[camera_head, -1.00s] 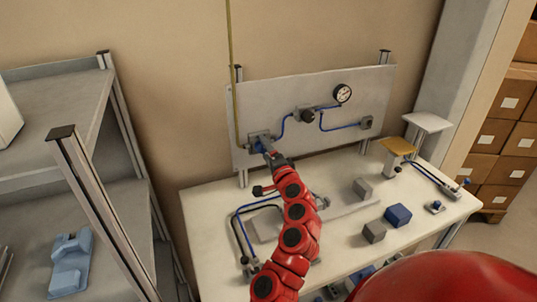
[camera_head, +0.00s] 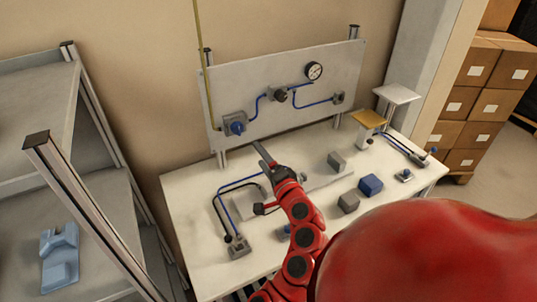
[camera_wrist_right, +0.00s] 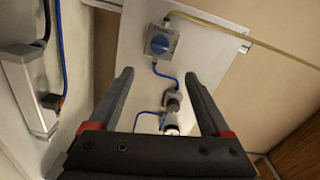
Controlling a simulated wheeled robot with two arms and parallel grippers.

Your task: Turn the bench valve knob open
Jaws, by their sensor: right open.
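The blue valve knob (camera_head: 237,128) sits on a grey square plate at the lower left of the upright panel (camera_head: 325,75). It also shows in the right wrist view as a blue round knob (camera_wrist_right: 161,44) on its plate, near the top middle. My right gripper (camera_head: 262,153) is in front of the panel, below and right of the knob, and apart from it. In the right wrist view my right gripper (camera_wrist_right: 158,74) has its two fingers spread with nothing between them. My left gripper is not in view.
Blue tubing links the knob to a dark fitting (camera_head: 280,94) and a round gauge (camera_head: 314,71). A yellow line (camera_head: 203,75) hangs beside the knob. A shelf rack stands left.

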